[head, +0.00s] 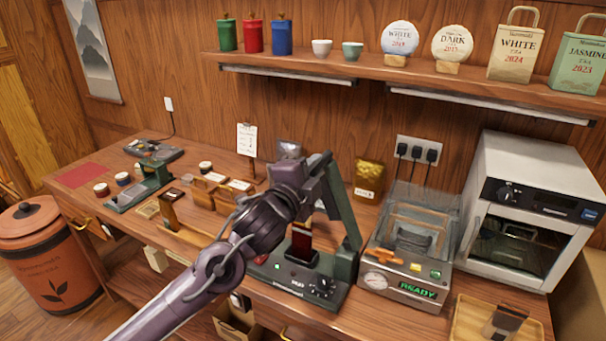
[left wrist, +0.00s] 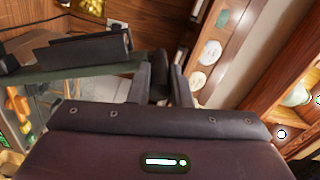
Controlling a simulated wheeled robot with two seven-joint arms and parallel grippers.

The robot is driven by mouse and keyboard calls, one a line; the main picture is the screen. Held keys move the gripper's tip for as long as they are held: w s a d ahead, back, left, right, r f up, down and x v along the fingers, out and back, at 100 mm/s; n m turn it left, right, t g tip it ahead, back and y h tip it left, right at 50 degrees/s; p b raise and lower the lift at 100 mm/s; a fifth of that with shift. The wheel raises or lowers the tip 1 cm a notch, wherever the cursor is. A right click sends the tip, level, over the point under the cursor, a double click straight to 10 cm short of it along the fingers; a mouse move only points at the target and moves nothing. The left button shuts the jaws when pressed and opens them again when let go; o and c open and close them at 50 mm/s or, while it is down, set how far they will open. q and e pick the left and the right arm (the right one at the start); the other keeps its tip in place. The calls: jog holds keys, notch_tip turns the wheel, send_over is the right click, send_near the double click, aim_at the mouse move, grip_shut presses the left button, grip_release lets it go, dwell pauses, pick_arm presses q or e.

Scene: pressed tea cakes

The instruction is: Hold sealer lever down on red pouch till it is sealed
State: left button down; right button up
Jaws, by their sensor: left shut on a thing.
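The green sealer (head: 347,262) stands on the bench in front of me, with a small green light and a dial on its base. Its lever (head: 338,190) rises steeply above the base. A dark red pouch (head: 301,244) stands upright at the sealer, partly hidden by my left arm. My left gripper (head: 316,168) is at the top of the lever. In the left wrist view its two fingers (left wrist: 159,84) are shut on the dark lever handle (left wrist: 159,72). Whether the sealer's jaw touches the pouch is hidden. My right gripper is not in view.
A vacuum machine (head: 408,286) reading READY stands right of the sealer, then a white oven (head: 535,190) and a wooden tray (head: 470,318). A gold pouch (head: 369,179) stands behind. Wooden tools and small cups crowd the bench to the left. A shelf (head: 400,72) runs above.

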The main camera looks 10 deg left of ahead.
pick_arm(q)
jog(key=shift+s+d, duration=0.1)
jog(key=shift+d, duration=0.1)
jog(key=c, duration=1.3)
grip_release()
jog(key=shift+s+a+f+b, duration=0.2)
jog(key=shift+s+b, duration=0.15)
jog(key=shift+s, duration=0.15)
jog(key=v, duration=0.2)
jog(key=b+v, duration=0.1)
jog(key=v, duration=0.1)
jog(key=b+v, duration=0.1)
jog(key=v, duration=0.1)
jog(key=shift+s+a+r, duration=0.1)
jog(key=shift+s+r, duration=0.15)
jog(key=shift+s, duration=0.1)
jog(key=shift+f, duration=0.1)
